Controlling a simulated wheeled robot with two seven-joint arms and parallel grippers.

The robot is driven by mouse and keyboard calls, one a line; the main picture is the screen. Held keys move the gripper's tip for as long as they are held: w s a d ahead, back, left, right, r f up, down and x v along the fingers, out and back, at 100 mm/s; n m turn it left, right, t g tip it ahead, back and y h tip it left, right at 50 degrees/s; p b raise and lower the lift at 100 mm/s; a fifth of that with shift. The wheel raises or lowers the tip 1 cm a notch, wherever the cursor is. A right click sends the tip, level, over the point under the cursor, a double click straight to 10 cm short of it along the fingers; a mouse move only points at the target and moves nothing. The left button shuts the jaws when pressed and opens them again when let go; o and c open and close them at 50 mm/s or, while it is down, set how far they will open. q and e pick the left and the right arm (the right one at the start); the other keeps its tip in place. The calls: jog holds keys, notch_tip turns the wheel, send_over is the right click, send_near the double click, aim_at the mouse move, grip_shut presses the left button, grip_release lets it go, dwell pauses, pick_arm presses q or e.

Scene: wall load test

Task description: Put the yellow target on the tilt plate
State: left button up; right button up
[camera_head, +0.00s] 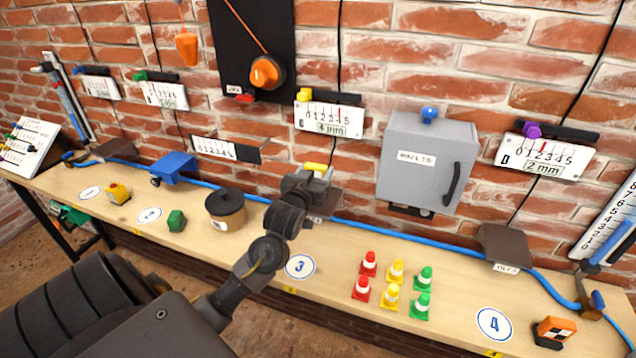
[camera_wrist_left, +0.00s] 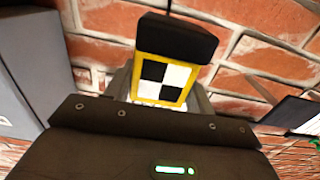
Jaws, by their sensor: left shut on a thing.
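The yellow target (camera_head: 316,167) is in my left gripper (camera_head: 308,178), in front of the brick wall below the 4 mm gauge. In the left wrist view the target (camera_wrist_left: 165,78) shows a black-and-white checker face with a yellow rim, between the two fingers. My left gripper is shut on it. A dark brown tilted plate (camera_head: 503,243) with a small label stands at the back right of the bench. A similar plate (camera_head: 114,149) stands at the back left. I cannot tell which is the tilt plate meant. My right gripper is not in view.
Red, yellow and green cones (camera_head: 391,287) stand on the bench (camera_head: 340,315) right of my left arm. A grey cabinet (camera_head: 426,163) hangs right of the gripper. A dark pot (camera_head: 226,209) stands left. An orange checkered block (camera_head: 554,331) is near the right end. A blue hose (camera_head: 400,233) runs along the back.

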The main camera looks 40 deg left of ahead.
aim_at(318, 175)
pick_arm(q)
jog(key=shift+w+a+f, duration=0.2)
jog(key=shift+w+f, duration=0.3)
jog(key=shift+f, duration=0.1)
jog(key=shift+w+a+f, duration=0.2)
jog(key=shift+w+f, duration=0.25)
jog(key=shift+f, duration=0.15)
notch_tip(318, 175, down, 3)
jog(key=shift+w+r+p, duration=0.1)
jog(key=shift+p, duration=0.85)
jog(key=shift+f, duration=0.25)
jog(key=o, duration=1.1)
jog(key=shift+f, duration=0.1)
jog(key=b+v, duration=0.3)
jog(key=v, duration=0.9)
